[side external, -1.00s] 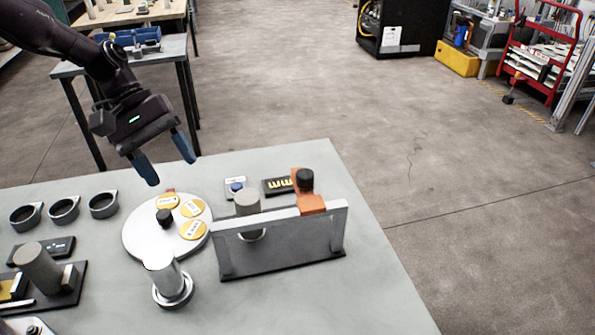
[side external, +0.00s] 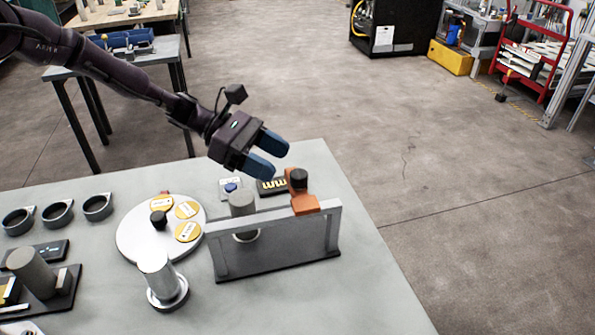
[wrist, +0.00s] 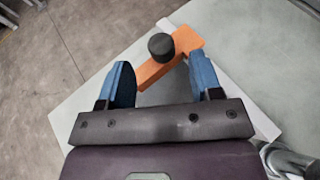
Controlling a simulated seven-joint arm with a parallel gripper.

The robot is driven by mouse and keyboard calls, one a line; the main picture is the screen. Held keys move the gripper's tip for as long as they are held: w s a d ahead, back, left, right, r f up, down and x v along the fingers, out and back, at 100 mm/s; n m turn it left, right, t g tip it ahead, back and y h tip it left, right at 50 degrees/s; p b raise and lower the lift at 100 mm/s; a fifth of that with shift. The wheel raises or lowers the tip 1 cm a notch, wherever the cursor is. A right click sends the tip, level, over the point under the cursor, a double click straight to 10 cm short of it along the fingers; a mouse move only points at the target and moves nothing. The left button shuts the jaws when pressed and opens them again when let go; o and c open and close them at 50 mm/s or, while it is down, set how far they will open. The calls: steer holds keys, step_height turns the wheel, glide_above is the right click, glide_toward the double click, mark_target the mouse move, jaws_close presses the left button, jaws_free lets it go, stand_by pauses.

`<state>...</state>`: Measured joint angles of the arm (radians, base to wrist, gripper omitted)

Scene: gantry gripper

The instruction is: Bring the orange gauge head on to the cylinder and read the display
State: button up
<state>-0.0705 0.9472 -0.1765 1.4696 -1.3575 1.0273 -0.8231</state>
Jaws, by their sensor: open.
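The orange gauge head (side external: 306,204) with a black knob (side external: 298,178) sits on the right part of the grey gantry rail (side external: 270,217). A grey cylinder (side external: 242,204) stands upright behind the rail, left of the gauge head. My gripper (side external: 276,155) is open and empty, above and slightly left of the black knob. In the wrist view the gauge head (wrist: 187,40) and its knob (wrist: 161,46) show beyond and between the blue fingertips, apart from them. A display (side external: 273,186) with yellow marks lies behind the gantry, partly hidden.
A round white plate (side external: 135,235) with yellow labelled discs lies left of the gantry. Another cylinder (side external: 155,268) stands in a ring in front of it. Several dark rings (side external: 97,207) lie at the left. The table's right side is clear.

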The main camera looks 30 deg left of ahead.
mark_target(296, 173)
steer(key=shift+x, duration=2.75)
